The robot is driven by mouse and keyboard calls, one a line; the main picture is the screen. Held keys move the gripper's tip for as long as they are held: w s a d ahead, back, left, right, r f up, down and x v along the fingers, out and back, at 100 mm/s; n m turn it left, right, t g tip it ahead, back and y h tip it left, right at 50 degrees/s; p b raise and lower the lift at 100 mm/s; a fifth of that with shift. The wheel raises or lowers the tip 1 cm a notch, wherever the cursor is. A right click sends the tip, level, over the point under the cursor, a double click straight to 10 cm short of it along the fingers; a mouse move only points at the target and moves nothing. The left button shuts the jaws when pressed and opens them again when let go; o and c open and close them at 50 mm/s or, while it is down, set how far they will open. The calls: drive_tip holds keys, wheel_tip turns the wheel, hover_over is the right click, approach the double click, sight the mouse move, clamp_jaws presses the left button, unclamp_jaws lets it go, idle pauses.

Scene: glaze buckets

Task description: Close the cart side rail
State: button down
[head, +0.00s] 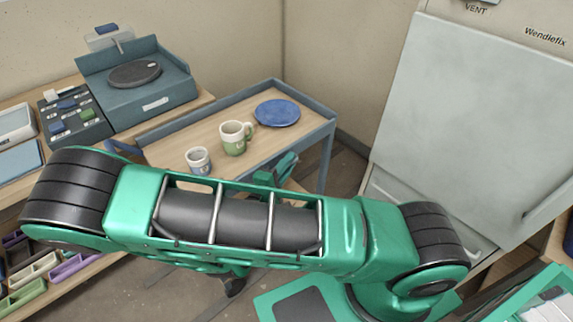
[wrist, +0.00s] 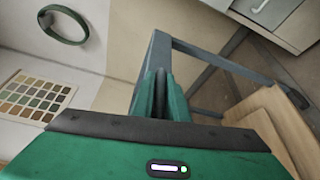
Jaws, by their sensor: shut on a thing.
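The cart (head: 318,138) stands in the middle of the head view, with a wooden top and blue-grey rails along its back and right edges. My green gripper (head: 280,170) is at its near side, partly hidden behind my own arm. In the wrist view my gripper (wrist: 161,98) is shut, its two green fingers on either side of a blue-grey side rail (wrist: 159,50). Most of this rail is hidden in the head view, so I cannot tell its full angle to the cart.
A green-and-cream mug (head: 234,140), a smaller blue-and-cream cup (head: 198,160) and a blue plate (head: 277,113) stand on the cart top. A bench with a blue-grey scale (head: 140,90) is at left. A large pale cabinet (head: 475,110) is at right.

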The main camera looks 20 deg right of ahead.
drive_tip(key=shift+f, duration=0.2)
drive_tip(key=c, duration=1.8)
unclamp_jaws()
drive_tip(key=shift+w, duration=0.1)
drive_tip(key=shift+o, duration=0.2)
drive_tip(key=v, duration=1)
drive_tip(key=shift+s+a, duration=0.25)
drive_tip(key=shift+a, duration=0.1)
drive_tip(key=shift+r, duration=0.1)
